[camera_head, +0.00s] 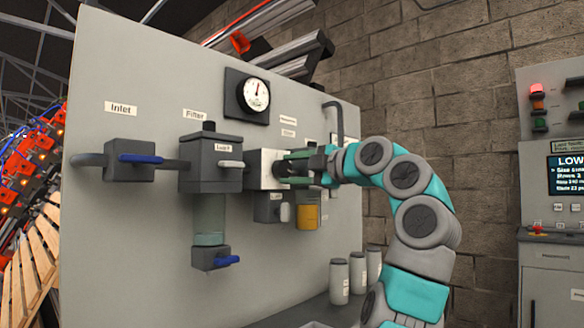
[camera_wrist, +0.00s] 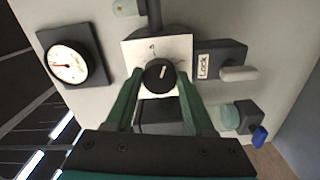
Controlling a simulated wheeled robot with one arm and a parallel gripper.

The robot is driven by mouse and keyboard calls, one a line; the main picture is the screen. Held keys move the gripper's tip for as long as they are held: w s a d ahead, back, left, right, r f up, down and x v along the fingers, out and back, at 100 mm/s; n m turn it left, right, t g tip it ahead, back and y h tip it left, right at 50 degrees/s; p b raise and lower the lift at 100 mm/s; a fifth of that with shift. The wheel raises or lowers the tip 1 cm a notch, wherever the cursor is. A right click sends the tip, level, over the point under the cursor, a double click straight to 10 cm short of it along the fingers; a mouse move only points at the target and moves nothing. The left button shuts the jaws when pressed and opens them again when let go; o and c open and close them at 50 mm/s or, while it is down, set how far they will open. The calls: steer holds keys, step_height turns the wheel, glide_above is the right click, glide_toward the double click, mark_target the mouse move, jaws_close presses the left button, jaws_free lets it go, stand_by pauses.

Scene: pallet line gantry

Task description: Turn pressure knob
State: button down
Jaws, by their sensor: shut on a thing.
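The pressure knob (camera_wrist: 160,75) is round and black with a white pointer line, set on a white square dial plate (camera_wrist: 142,53). The plate also shows in the head view (camera_head: 262,168), with the knob mostly hidden there behind my fingers. My gripper (camera_wrist: 160,82) reaches the knob from the front, with one green finger on each side, and is shut on it. In the head view my gripper (camera_head: 284,168) meets the front of the regulator block. A round pressure gauge (camera_head: 256,95) hangs above on the panel, its needle pointing nearly straight up.
The filter unit (camera_head: 210,160) with its lock lever stands left of the regulator. The inlet valve (camera_head: 130,154) has a blue handle. Several grey canisters (camera_head: 357,273) stand below. A control cabinet (camera_head: 552,260) with a screen is at right.

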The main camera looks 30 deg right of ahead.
steer(key=shift+n, duration=1.2)
steer(key=shift+c, duration=1.3)
jaws_free()
steer(key=b+v, duration=0.1)
steer(key=v, duration=0.6)
steer(key=shift+s, duration=0.35)
steer(key=shift+d, duration=0.1)
